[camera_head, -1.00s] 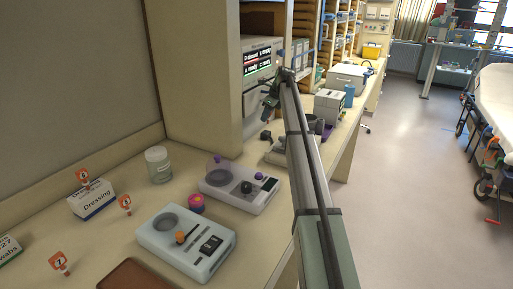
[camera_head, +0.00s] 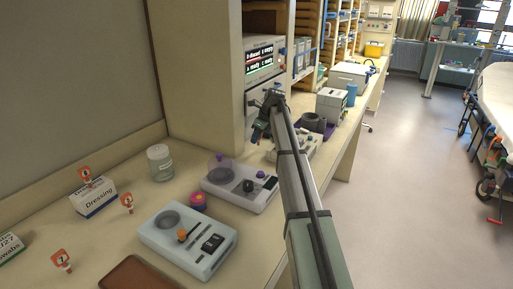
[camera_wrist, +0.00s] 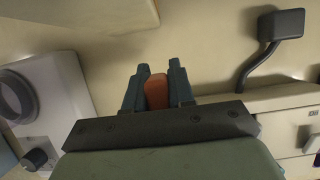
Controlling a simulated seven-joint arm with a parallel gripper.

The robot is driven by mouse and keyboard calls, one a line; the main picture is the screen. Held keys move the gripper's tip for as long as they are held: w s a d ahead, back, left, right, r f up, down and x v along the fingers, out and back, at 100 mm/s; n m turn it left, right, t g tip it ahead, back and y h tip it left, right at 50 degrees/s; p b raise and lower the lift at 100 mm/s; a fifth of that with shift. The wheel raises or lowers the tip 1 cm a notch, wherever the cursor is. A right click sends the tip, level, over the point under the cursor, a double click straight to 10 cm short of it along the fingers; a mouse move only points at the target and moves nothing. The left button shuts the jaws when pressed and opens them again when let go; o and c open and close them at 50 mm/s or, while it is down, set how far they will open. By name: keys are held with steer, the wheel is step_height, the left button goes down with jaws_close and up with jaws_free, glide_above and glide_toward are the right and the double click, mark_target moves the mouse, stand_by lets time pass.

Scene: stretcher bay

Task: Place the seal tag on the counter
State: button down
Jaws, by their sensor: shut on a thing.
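My gripper (camera_head: 262,132) is over the far part of the counter (camera_head: 255,237), past the two near devices. In the wrist view my gripper (camera_wrist: 153,88) is shut on a small orange-red piece (camera_wrist: 157,93), which looks like the seal tag. Only its rounded end shows between the fingers. The counter surface (camera_wrist: 190,45) shows beyond the fingertips; I cannot tell how large the gap is. In the head view the held piece is too small to make out.
A white device with a purple knob (camera_head: 238,187) and a pale blue device (camera_head: 187,240) stand nearer. A jar (camera_head: 160,163), a pink and purple round item (camera_head: 198,200) and a Dressing box (camera_head: 93,196) stand left. In the wrist view a black arm-like part (camera_wrist: 262,50) is close right.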

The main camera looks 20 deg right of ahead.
mark_target(262, 135)
steer(key=shift+s+a+f, duration=0.1)
steer(key=shift+s+f, duration=0.05)
steer(key=shift+f, duration=2.25)
steer(key=shift+f, duration=0.1)
steer(key=c, duration=1)
jaws_free()
steer(key=shift+o, duration=0.2)
steer(key=v, duration=1.2)
